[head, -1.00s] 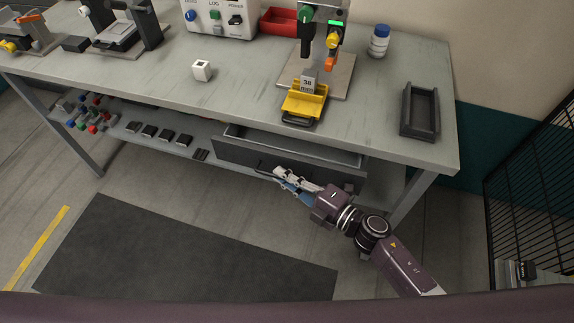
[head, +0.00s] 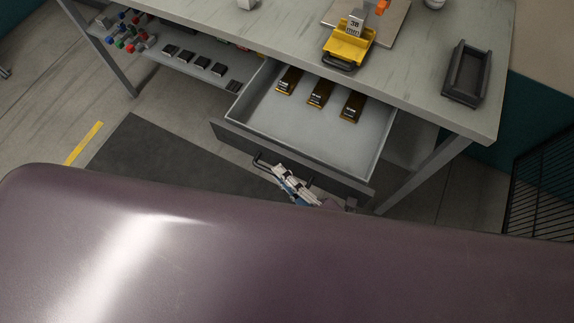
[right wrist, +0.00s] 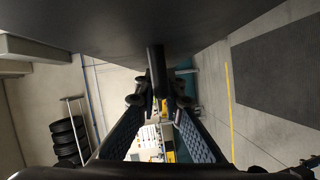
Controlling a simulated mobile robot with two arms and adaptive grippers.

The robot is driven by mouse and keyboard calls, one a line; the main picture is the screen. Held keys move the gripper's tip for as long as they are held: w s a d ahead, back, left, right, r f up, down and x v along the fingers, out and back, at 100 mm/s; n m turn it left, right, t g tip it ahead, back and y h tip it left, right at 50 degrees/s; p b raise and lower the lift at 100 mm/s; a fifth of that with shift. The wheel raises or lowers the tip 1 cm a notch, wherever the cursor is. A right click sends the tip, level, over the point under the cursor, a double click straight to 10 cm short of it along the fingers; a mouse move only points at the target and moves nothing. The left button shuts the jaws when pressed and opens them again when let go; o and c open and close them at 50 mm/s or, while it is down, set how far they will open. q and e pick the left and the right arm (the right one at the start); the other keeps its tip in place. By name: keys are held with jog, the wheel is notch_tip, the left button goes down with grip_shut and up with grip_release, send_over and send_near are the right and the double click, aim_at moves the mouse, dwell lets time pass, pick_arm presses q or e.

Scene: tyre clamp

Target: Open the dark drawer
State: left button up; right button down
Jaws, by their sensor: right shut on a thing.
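The dark drawer (head: 285,158) under the workbench stands well open in the head view, its light tray showing. Inside lie three black-and-yellow blocks (head: 320,93) near the back. My right gripper (head: 277,170) is at the drawer's front and shut on the dark bar handle (head: 262,160). In the right wrist view the two fingers close around the handle (right wrist: 157,72), with the dark drawer front (right wrist: 130,30) filling the top. My left gripper is not in view.
The workbench top (head: 420,75) carries a yellow fixture (head: 349,48) marked 38 mm and a dark open tray (head: 467,73). A lower shelf (head: 180,70) holds several small dark blocks. A dark mat (head: 165,160) lies on the floor. A black wire fence (head: 545,195) stands at the right.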

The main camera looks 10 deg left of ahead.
dwell(0.3)
jog(key=c, duration=2)
grip_release()
jog(key=shift+c, duration=0.2)
jog(key=shift+s+d, duration=0.1)
jog(key=v, duration=1.1)
jog(key=shift+s+d, duration=0.3)
jog(key=shift+d, duration=0.05)
